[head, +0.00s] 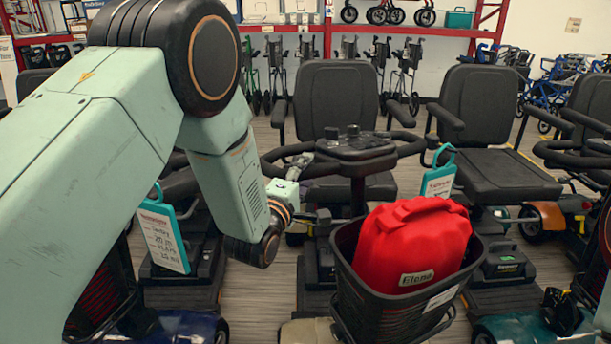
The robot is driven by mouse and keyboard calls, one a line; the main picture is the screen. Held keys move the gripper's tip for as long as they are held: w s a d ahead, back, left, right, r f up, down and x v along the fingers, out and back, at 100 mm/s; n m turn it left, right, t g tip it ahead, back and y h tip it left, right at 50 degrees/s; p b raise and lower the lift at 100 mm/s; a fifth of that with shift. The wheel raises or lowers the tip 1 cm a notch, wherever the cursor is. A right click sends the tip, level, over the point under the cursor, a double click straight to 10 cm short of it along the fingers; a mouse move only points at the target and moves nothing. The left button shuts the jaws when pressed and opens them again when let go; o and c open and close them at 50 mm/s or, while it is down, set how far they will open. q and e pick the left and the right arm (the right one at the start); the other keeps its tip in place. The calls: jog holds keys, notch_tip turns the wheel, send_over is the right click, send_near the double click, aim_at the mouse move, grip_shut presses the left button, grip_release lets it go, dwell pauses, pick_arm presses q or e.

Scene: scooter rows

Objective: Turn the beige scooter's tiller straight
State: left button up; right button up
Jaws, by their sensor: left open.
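The beige scooter stands in the middle, and a piece of its beige front body (308,332) shows at the bottom. Its tiller (355,150) has a dark console with knobs and a black loop handlebar reaching left and right. The handlebar's right end sits slightly higher in the picture than its left. The black front basket (385,305) holds a red bag (412,245). My left gripper (299,166) is open beside the left part of the handlebar. I cannot tell whether it touches the bar. My left arm hides much of the left side. My right gripper is out of view.
Other scooters stand close on both sides, with black seats (487,105) and teal-framed tags (438,180). Another tag (163,235) hangs at left. Walkers (405,70) and red shelving (455,32) line the back. Narrow strips of wood floor (265,290) are free between scooters.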

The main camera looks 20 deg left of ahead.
pick_arm(q)
jog(key=shift+w+d, duration=0.1)
jog(key=shift+w, duration=0.35)
jog(key=shift+c, duration=0.2)
grip_shut()
dwell(0.4)
